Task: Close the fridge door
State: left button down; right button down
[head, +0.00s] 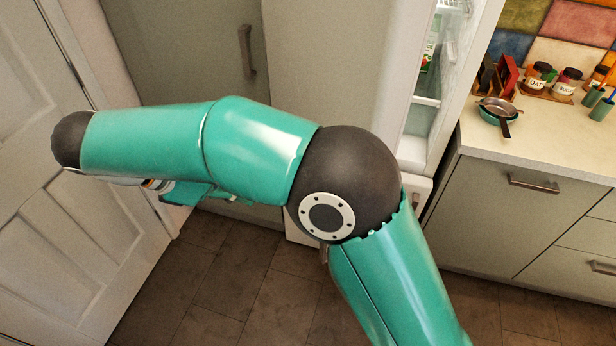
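The fridge stands partly open behind my teal arm. Its pale door (335,60) appears as the broad panel in the upper middle, with a brighter edge facing me. To the right of that edge, the lit interior (422,122) shows shelves and a green-and-white carton (428,55). The hinge side cannot be made out. One arm of mine rises from the bottom right to a dark elbow, then stretches left across the view, hiding the lower part of the door. Its gripper is hidden behind the forearm, with only small parts showing below it. No second gripper is visible.
A white panelled door (50,240) stands at left. A grey cabinet with a handle (247,52) adjoins the fridge. The brown tiled floor (235,270) is clear where visible.

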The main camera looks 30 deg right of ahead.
jog(key=s+d+f, duration=0.1)
jog(key=d+f, duration=0.2)
jog(key=d, duration=0.2)
jog(key=s+d+f+p, duration=0.1)
jog(key=d+f, duration=0.2)
jog(key=d, duration=0.3)
jog(key=shift+d+f, duration=0.15)
jog(key=shift+f, duration=0.2)
jog(key=shift+s, duration=0.15)
